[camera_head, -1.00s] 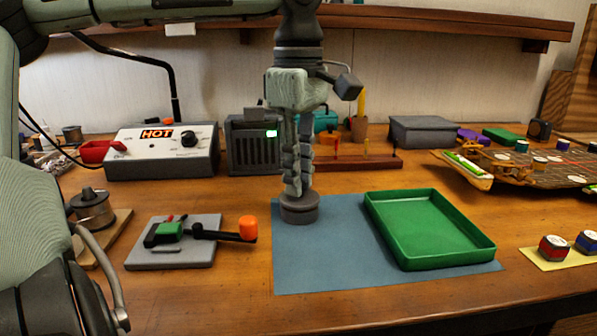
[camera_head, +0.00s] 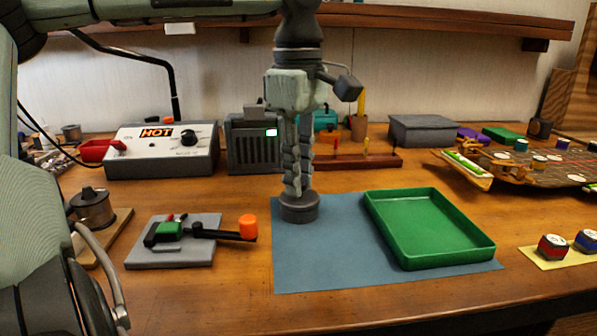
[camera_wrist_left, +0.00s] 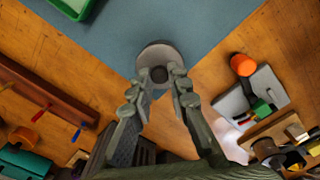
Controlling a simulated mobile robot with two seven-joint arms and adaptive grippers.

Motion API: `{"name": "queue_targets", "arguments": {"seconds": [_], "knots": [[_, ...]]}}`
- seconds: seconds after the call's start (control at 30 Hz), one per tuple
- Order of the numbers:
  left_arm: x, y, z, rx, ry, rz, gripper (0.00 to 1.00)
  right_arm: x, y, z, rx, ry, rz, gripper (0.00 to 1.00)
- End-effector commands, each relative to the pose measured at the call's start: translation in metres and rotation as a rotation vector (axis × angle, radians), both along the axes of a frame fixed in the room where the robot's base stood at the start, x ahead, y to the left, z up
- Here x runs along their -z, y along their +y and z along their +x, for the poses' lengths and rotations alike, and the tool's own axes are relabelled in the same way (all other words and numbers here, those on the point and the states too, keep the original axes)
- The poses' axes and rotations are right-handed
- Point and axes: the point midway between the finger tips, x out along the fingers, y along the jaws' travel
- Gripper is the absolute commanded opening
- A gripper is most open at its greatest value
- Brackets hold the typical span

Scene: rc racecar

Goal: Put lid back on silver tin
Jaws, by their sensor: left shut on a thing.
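A low, round, dark grey tin (camera_head: 299,211) stands upright at the far left corner of the blue mat (camera_head: 330,270). Its top looks like a lid with a dark knob (camera_wrist_left: 159,74), seen in the left wrist view. My left gripper (camera_head: 298,190) points straight down over it and is shut on the knob. The fingers hide part of the top, and I cannot tell how lid and tin meet. My right gripper is not in view.
A green tray (camera_head: 430,229) lies to the right on the mat. A grey plate with an orange-ended lever (camera_head: 248,228) lies left, near a silver canister (camera_head: 94,210) on a wooden board. A HOT control box (camera_head: 160,152) stands behind. The mat's front left is clear.

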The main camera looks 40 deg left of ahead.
Motion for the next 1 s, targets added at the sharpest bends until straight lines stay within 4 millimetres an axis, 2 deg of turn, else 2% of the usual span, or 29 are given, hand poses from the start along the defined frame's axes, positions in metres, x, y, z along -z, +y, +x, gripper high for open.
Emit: {"name": "queue_targets", "arguments": {"seconds": [0.87,0.9,1.0], "knots": [[0.0009,0.0,0.0,0.0,0.0,0.0,0.02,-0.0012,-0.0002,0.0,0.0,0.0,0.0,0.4],[0.0009,0.0,0.0,0.0,0.0,0.0,0.18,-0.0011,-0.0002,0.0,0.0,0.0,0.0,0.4],[0.0009,0.0,0.0,0.0,0.0,0.0,0.31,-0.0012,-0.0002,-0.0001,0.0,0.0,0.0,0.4]]}}
